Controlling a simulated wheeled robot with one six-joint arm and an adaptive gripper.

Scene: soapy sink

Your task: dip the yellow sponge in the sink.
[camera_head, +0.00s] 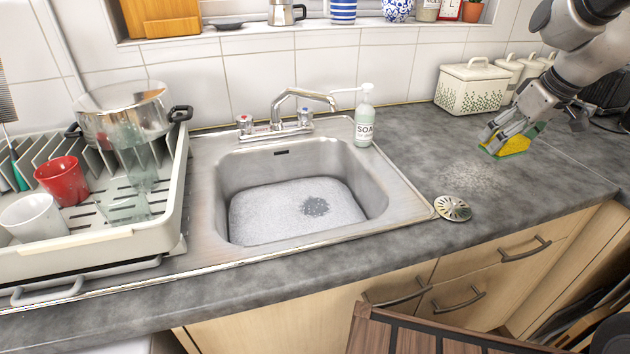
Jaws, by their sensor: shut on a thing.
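The yellow sponge (514,146) with a green layer is at the right, on or just above the grey counter; I cannot tell whether it touches. My gripper (496,142) is shut on it from above, and its fingers hide part of the sponge. The sink (372,193) is a steel basin left of the gripper, with whitish suds (270,212) over its bottom and a dark patch in them.
A tap (303,100) and a soap bottle (365,118) stand behind the sink. A dish rack (168,215) with a pot and cups is on the left. A drain strainer (453,208) lies between sink and sponge. A cream bread bin (471,86) stands behind.

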